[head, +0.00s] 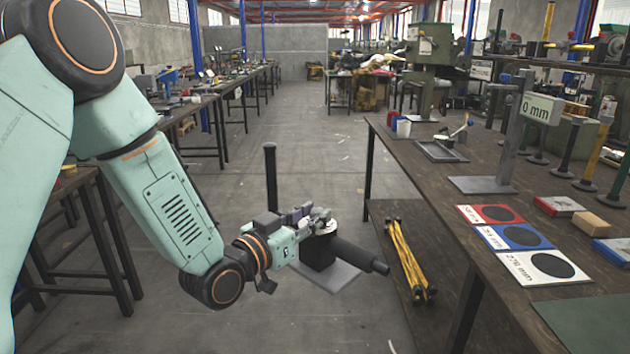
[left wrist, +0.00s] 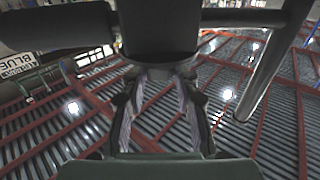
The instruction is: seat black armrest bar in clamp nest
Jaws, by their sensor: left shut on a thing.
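My left gripper (head: 318,222) is shut on a dark assembly in front of the bench, off its left edge. The black armrest bar (head: 360,256) appears to be its thick round tube, slanting down to the right. A thin black post (head: 270,180) stands at the left, and a flat grey plate (head: 334,278) shows below. How these parts join is hidden by the gripper. In the left wrist view a dark block (left wrist: 160,28) sits at the fingertips, with dark bars to both sides. What looks like the clamp nest (head: 440,150) is a grey tray with a blue-tipped lever on the bench.
The wooden bench (head: 430,215) fills the right side. Yellow folded legs (head: 408,262) are on the lower shelf. The floor aisle ahead is clear.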

